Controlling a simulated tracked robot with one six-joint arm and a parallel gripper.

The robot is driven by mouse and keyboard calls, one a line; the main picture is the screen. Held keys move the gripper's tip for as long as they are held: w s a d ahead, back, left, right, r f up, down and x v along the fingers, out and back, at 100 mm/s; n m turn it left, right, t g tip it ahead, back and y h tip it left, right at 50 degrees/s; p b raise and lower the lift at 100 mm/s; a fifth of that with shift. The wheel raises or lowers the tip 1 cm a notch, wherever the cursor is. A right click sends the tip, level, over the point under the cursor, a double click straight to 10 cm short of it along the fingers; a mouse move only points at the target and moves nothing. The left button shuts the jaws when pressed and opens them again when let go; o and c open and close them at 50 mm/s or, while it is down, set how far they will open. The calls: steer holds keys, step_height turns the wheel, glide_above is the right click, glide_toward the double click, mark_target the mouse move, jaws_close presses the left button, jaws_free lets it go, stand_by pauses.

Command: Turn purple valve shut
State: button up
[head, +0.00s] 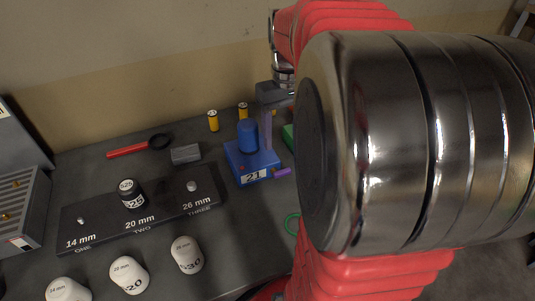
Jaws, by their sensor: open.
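The purple valve (282,172) shows as a short purple handle at the lower right corner of a blue unit (255,165). The unit has a blue cylinder on top and a label reading 21. My gripper (268,135), grey, hangs below the wrist, with a finger pointing down at the right of the blue cylinder, above and behind the purple handle. It appears apart from the handle and holds nothing that I can see. Its right side is hidden behind my large metal arm link, so the other finger is not clear.
A black socket block (150,215) marked 14, 20 and 26 mm lies left, with white cups (128,275) in front. A magnifier (140,146), grey block (186,154) and yellow batteries (213,121) lie behind. A green ring (292,223) is partly hidden. A grey machine (20,210) stands far left.

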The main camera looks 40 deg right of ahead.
mark_target(282, 171)
step_height(282, 171, down, 12)
stand_by(0.6)
steer(key=shift+c, duration=0.7)
